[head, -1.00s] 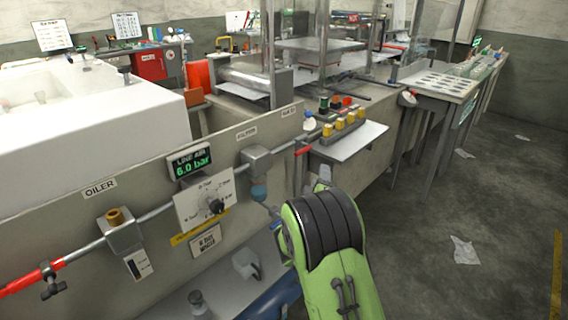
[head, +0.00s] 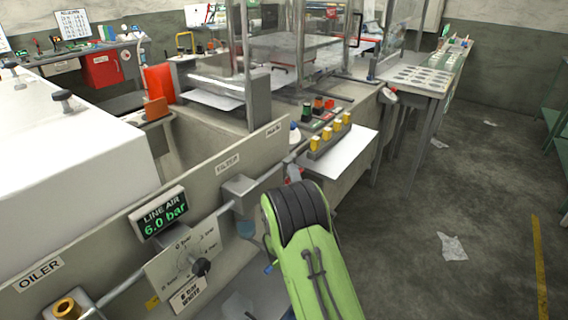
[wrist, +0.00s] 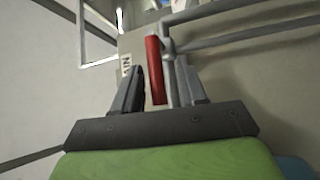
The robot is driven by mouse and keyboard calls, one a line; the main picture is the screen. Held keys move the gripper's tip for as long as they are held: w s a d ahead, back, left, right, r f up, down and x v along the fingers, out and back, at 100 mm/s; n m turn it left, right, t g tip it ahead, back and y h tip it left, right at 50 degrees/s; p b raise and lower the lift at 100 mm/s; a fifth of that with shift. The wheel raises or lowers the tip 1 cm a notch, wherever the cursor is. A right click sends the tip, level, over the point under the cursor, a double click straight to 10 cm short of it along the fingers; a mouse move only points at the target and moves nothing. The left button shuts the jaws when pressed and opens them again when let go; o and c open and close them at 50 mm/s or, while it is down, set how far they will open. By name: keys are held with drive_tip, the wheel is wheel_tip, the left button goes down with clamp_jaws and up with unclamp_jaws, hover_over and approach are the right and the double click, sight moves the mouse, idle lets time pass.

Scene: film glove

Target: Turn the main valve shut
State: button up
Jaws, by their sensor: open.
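The main valve's red lever (wrist: 154,68) shows in the wrist view, lying lengthwise between the two grey fingers of my gripper (wrist: 163,82). The fingers are open, with space on both sides of the lever; I cannot tell whether either touches it. The lever joins a grey pipe fitting (wrist: 169,46) beside a partly visible label plate (wrist: 126,66). In the head view the MAIN label (head: 273,131) is on the panel's far end. My green and black arm hides most of the gripper and valve there.
The grey panel (head: 105,240) carries a LINE AIR display reading 6.0 bar (head: 163,214), a dial with a black knob (head: 201,267) and a filter (head: 239,190). The floor at right is mostly open.

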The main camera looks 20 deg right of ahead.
drive_tip(key=shift+w+d+r, duration=0.1)
drive_tip(key=shift+w+d, duration=0.05)
drive_tip(key=shift+w, duration=0.2)
drive_tip(key=shift+s, duration=0.1)
clamp_jaws()
drive_tip(key=shift+a+r, duration=0.15)
drive_tip(key=shift+a, duration=0.05)
